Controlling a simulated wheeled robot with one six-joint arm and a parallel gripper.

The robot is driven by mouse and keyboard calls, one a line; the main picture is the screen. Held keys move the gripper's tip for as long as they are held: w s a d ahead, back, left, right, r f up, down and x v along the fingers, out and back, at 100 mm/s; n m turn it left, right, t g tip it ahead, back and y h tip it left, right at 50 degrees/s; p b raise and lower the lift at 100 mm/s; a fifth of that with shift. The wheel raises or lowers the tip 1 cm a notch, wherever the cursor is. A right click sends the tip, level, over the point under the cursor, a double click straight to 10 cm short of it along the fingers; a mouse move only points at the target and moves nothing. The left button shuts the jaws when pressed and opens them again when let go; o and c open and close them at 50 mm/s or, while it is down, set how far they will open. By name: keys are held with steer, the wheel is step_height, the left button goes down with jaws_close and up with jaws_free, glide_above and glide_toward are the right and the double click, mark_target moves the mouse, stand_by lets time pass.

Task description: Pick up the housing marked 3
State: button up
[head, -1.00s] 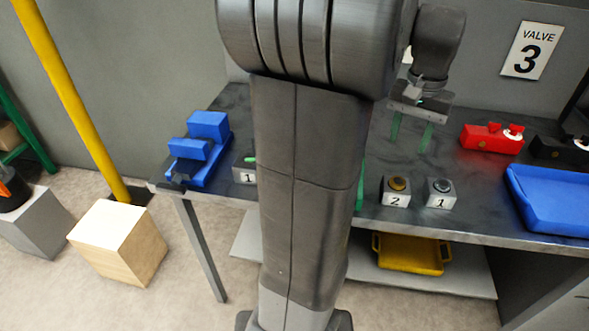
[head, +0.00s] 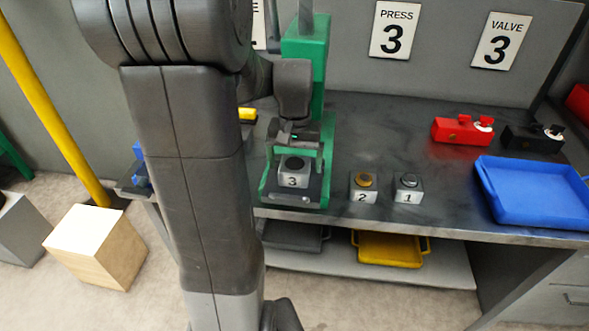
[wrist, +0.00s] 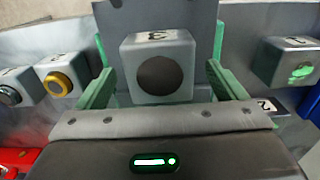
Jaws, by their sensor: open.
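The housing marked 3 (head: 293,181) is a grey block with a dark round top. It sits upright at the front of the green press (head: 307,60) on the bench. My gripper (head: 297,158) is right at it, and its green fingers are open. In the wrist view the housing (wrist: 158,66) stands between the two spread fingers of my gripper (wrist: 161,70), with a visible gap on each side.
A housing marked 2 (head: 363,186) with a yellow ring and a housing marked 1 (head: 407,187) stand to the right. Beyond are a blue tray (head: 535,193), a red fixture (head: 462,130) and a black fixture (head: 532,138). Another housing with a green part (wrist: 288,62) shows in the wrist view.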

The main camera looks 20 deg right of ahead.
step_height(320, 180, down, 2)
steer(key=shift+f, duration=0.15)
steer(key=c, duration=1.7)
